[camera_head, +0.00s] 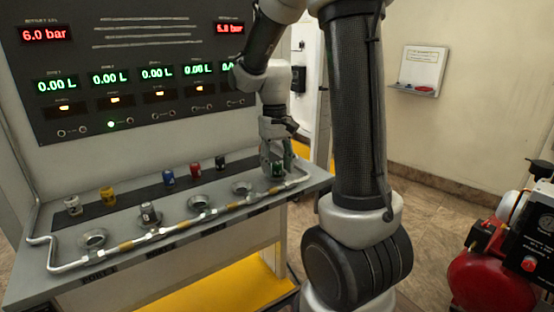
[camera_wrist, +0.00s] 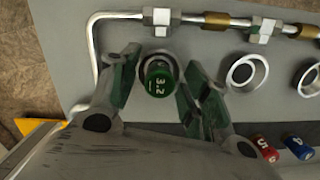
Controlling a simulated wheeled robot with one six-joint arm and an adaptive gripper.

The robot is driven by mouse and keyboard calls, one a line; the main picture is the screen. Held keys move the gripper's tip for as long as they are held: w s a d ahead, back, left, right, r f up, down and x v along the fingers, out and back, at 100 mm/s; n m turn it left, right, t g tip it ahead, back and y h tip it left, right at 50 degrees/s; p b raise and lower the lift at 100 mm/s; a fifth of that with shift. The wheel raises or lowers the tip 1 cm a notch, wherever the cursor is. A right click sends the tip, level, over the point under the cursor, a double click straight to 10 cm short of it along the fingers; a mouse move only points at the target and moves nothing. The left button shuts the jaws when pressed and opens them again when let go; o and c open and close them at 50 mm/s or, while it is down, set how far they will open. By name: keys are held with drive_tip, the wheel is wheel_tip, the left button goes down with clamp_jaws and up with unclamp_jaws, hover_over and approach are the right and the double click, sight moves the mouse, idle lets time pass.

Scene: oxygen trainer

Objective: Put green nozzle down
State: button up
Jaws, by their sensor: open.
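The green nozzle (camera_wrist: 158,82), marked 3.2, stands in the ring holder at the end of the row, near the bend of the pipe. In the wrist view my gripper (camera_wrist: 160,70) is open, with one finger on each side of the nozzle and gaps between them. In the head view the green nozzle (camera_head: 277,170) is at the right end of the bench, partly hidden by my gripper (camera_head: 274,158). How deep the nozzle sits in the holder cannot be told.
Empty ring holders (camera_head: 242,188) line the bench (camera_head: 222,222) to the left, and one holds a grey nozzle (camera_head: 148,213). Behind stand black (camera_head: 220,162), red (camera_head: 195,171), blue (camera_head: 168,177), yellow (camera_head: 107,196) and white (camera_head: 72,205) nozzles. A pipe (camera_head: 205,218) runs along the front.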

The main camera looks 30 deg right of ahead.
wheel_tip(320, 180, up, 13)
drive_tip(key=w, duration=0.1)
drive_tip(key=s+a+f+n+t, duration=0.2)
drive_tip(key=s+t, duration=0.3)
drive_tip(key=s, duration=1.2)
drive_tip(key=shift+s+a+f+t, duration=0.2)
drive_tip(key=shift+a+f+t, duration=0.2)
drive_tip(key=shift+a, duration=0.15)
idle(1.7)
